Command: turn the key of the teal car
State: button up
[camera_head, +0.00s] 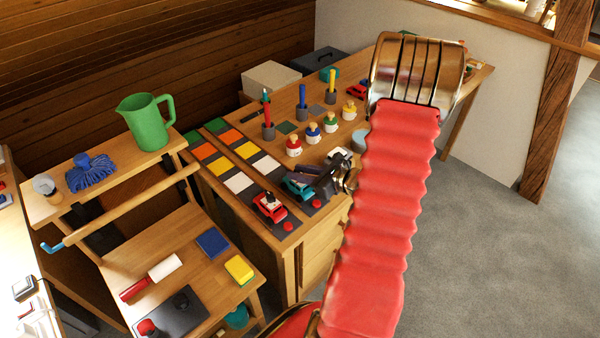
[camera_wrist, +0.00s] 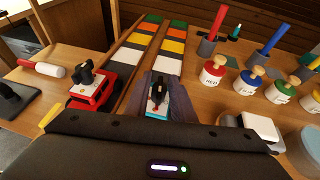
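The teal car (camera_head: 297,188) stands on the near end of a dark lane on the workbench, to the right of the red car (camera_head: 269,207). In the wrist view the teal car (camera_wrist: 156,108) has a pale top with an upright black key (camera_wrist: 155,88). My gripper (camera_wrist: 161,90) is open, its dark fingers on either side of the key with gaps visible. Whether a finger touches the car is unclear. In the head view my gripper (camera_head: 318,178) reaches in from the right and partly covers the teal car.
The red car (camera_wrist: 92,93) with its black key stands close on the left. Colour-striped lanes (camera_head: 222,165) run back from the cars. Several round-knobbed pots (camera_head: 312,133) and a white object (camera_wrist: 256,128) stand to the right. Red buttons (camera_head: 288,226) sit at the bench's front edge.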

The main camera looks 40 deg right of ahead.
grip_shut()
jog(key=shift+a+m+h, duration=0.1)
jog(key=shift+m+h, duration=0.5)
jog(key=shift+h, duration=0.1)
jog(key=shift+m+h, duration=1.4)
jog(key=shift+h, duration=0.3)
jog(key=shift+m+g+h, duration=0.5)
jog(key=shift+m+h, duration=0.9)
jog(key=shift+h, duration=0.1)
jog(key=shift+m+h, duration=0.3)
jog(key=shift+h, duration=0.1)
jog(key=shift+d, duration=0.2)
jog(key=shift+o, duration=1.8)
grip_release()
jog(key=shift+r, duration=0.1)
